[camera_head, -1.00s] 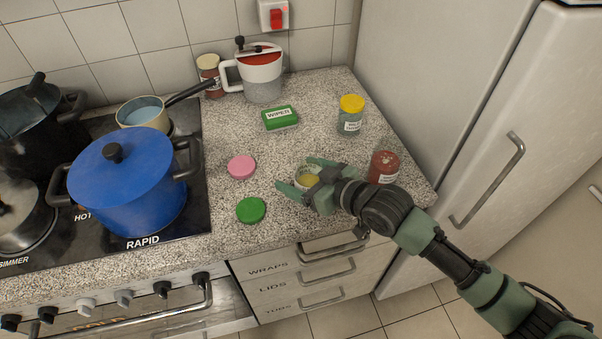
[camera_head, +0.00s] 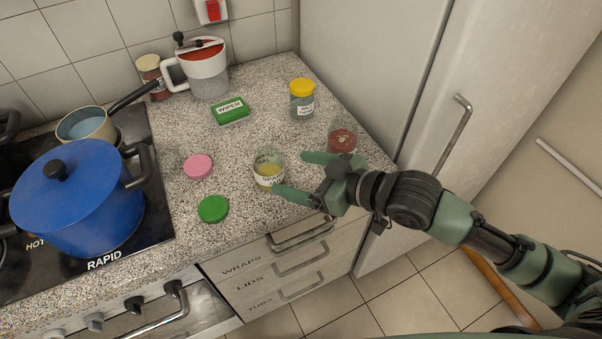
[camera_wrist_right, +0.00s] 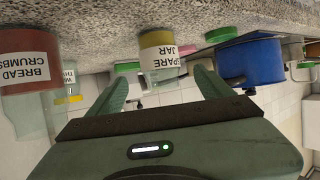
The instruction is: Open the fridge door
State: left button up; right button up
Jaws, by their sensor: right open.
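The fridge door (camera_head: 505,85) is the tall pale panel at the right in the head view, and it looks closed. Its metal bar handle (camera_head: 455,135) stands near the door's left edge. My right gripper (camera_head: 288,176) is open over the counter, left of the handle and well apart from it. A small jar with yellowish contents (camera_head: 268,170) stands just beyond its fingers. In the right wrist view, which is upside down, this jar is labelled as the spare jar (camera_wrist_right: 158,55) and shows ahead of the open fingers (camera_wrist_right: 165,82), with nothing gripped. My left gripper is not in view.
A red bread crumbs jar (camera_head: 342,138) and a yellow-lidded jar (camera_head: 302,100) stand near my right gripper. Pink (camera_head: 198,166) and green (camera_head: 213,209) lids lie on the counter. A blue pot (camera_head: 75,205) sits on the stove. Tiled floor (camera_head: 400,300) lies before the fridge.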

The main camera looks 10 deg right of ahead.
aim_at(497, 65)
jog(key=z, duration=1.5)
